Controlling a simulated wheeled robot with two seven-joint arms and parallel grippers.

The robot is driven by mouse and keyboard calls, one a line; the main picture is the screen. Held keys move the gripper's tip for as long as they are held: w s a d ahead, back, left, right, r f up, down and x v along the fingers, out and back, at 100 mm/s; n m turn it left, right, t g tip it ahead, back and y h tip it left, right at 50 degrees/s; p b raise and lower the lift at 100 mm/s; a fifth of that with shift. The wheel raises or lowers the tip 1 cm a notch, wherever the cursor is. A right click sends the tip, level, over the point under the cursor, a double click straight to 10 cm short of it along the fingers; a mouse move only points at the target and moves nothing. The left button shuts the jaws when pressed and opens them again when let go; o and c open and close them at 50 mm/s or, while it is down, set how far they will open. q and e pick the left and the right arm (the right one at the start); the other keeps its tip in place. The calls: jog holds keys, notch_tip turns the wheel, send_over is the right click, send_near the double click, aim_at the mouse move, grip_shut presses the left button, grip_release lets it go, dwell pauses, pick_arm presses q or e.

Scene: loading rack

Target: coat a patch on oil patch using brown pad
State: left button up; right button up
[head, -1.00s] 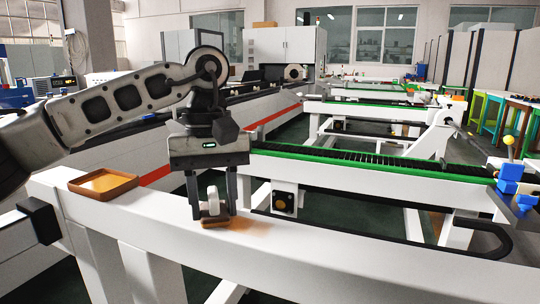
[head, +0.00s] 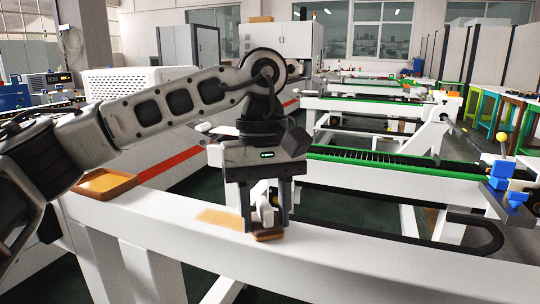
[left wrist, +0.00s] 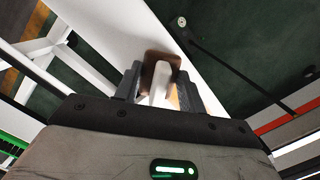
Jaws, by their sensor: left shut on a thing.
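My left gripper (head: 265,217) is shut on the white handle of the brown pad (head: 269,236). The pad is low at the top of the white beam and appears to touch it; the exact contact is hard to tell. The oil patch (head: 217,217) is a flat tan area on the beam, just left of the pad. In the left wrist view the brown pad (left wrist: 160,60) and its white handle sit between the fingers (left wrist: 158,88). A sliver of the orange-tan patch (left wrist: 174,98) shows beside the handle. My right gripper is not in view.
A brown-rimmed tray (head: 118,192) with an orange inside stands on the beam at the left, under my left arm. The beam's top is bare to the right of the pad. A green-edged conveyor (head: 400,166) runs behind it.

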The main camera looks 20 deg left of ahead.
pick_arm(q)
notch_tip(320, 180, up, 5)
jog(key=p, duration=0.3)
notch_tip(320, 180, up, 3)
jog(key=p, duration=0.3)
jog(key=shift+r, duration=0.1)
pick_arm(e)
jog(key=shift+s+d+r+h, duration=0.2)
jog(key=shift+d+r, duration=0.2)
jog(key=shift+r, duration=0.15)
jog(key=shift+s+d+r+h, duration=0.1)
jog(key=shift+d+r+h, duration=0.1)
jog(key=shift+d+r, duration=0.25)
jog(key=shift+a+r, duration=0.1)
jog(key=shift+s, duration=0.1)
